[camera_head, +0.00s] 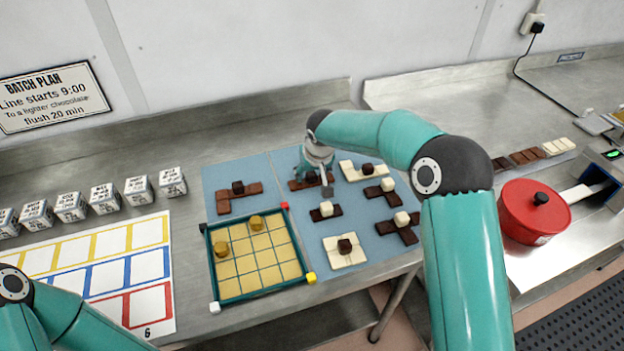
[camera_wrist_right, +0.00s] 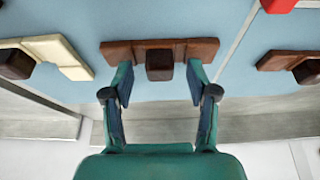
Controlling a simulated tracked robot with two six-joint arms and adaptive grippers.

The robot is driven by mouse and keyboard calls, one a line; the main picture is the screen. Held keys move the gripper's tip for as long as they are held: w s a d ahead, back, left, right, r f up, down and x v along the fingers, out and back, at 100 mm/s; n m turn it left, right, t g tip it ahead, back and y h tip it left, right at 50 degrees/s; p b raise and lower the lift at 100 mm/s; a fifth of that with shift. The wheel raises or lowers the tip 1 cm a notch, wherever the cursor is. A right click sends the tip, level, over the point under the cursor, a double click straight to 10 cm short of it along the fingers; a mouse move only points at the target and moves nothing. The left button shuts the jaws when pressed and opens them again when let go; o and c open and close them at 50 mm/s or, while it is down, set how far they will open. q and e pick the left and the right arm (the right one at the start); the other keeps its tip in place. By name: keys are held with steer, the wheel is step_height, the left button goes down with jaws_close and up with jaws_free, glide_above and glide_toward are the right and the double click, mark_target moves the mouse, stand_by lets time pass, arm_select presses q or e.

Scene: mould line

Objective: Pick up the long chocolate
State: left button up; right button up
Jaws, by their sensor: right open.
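The long chocolate (camera_head: 296,185) is a straight brown bar with a dark cube-shaped knob on top. It lies on the blue mat at the back, partly hidden by my right gripper (camera_head: 316,180) in the head view. In the right wrist view the bar (camera_wrist_right: 192,47) lies crosswise, and its knob (camera_wrist_right: 160,66) is midway between the fingers. There my right gripper (camera_wrist_right: 160,78) is open, one finger on each side of the knob and apart from it. I cannot tell whether the fingertips touch the bar. My left arm shows at the lower left, its gripper out of view.
Other chocolates with knobs lie close by: a brown one (camera_head: 246,202) left and a white one (camera_head: 350,172) right. A grid tray (camera_head: 214,262) with two gold pieces stands in front. A red pot (camera_head: 530,215) is at right; white cubes (camera_head: 105,199) are at left.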

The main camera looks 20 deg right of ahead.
jaws_close()
steer(key=shift+r, duration=0.75)
step_height(320, 180, up, 16)
step_height(320, 180, up, 8)
steer(key=p, duration=0.6)
glide_above(311, 175)
steer(key=shift+d+r, duration=0.1)
steer(key=shift+r, duration=0.65)
